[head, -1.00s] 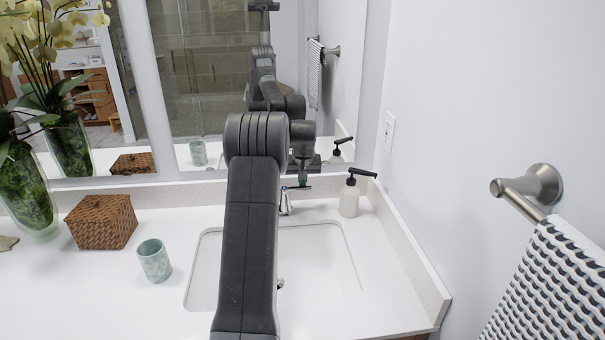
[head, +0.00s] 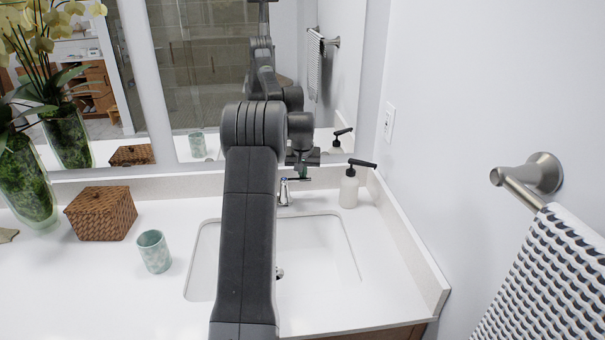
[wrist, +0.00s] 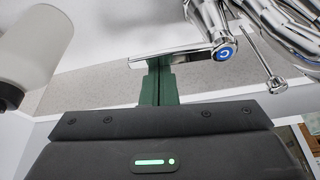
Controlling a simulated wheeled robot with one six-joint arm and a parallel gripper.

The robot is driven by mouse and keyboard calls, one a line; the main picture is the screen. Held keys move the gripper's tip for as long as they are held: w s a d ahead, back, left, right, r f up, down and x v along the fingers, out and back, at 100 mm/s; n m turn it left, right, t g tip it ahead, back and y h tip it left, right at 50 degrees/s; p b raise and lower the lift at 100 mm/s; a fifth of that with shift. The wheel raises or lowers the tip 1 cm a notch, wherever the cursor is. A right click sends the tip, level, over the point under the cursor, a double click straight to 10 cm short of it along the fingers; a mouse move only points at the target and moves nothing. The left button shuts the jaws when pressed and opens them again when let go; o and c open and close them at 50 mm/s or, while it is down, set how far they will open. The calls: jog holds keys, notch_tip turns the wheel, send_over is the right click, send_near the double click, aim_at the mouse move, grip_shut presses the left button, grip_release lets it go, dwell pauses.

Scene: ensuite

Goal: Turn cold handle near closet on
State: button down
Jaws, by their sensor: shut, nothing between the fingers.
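The chrome cold handle, with a blue cap marked C (wrist: 224,54), is in the wrist view. Its lever (wrist: 180,52) points left from the cap. In the head view, part of the chrome tap fitting (head: 284,191) shows at the back of the sink, partly hidden by my arm. My gripper (wrist: 158,66) has green fingers that are shut together and empty. Their tips are at the lever's middle in the wrist view, very close to it; I cannot tell whether they touch. In the head view my gripper (head: 303,168) is small and partly hidden.
A soap dispenser (head: 349,188) stands right of the tap and shows at the left of the wrist view (wrist: 35,45). A teal cup (head: 154,252) and a woven box (head: 101,214) stand left of the sink (head: 325,250). A wall and towel bar (head: 530,180) are right.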

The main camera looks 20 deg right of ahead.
jog(key=shift+s+a+f+m+h+b, duration=0.1)
jog(key=shift+s+a+m+h+b, duration=0.1)
jog(key=shift+s+m+h+b, duration=0.65)
jog(key=shift+s+a+m+g+b, duration=0.3)
jog(key=shift+s+a+m+b, duration=0.25)
jog(key=shift+m, duration=0.6)
jog(key=shift+s+a+m+g+b, duration=0.25)
jog(key=shift+s+a+m, duration=0.2)
jog(key=shift+s+m, duration=0.5)
jog(key=shift+w+a, duration=0.1)
jog(key=shift+w, duration=0.05)
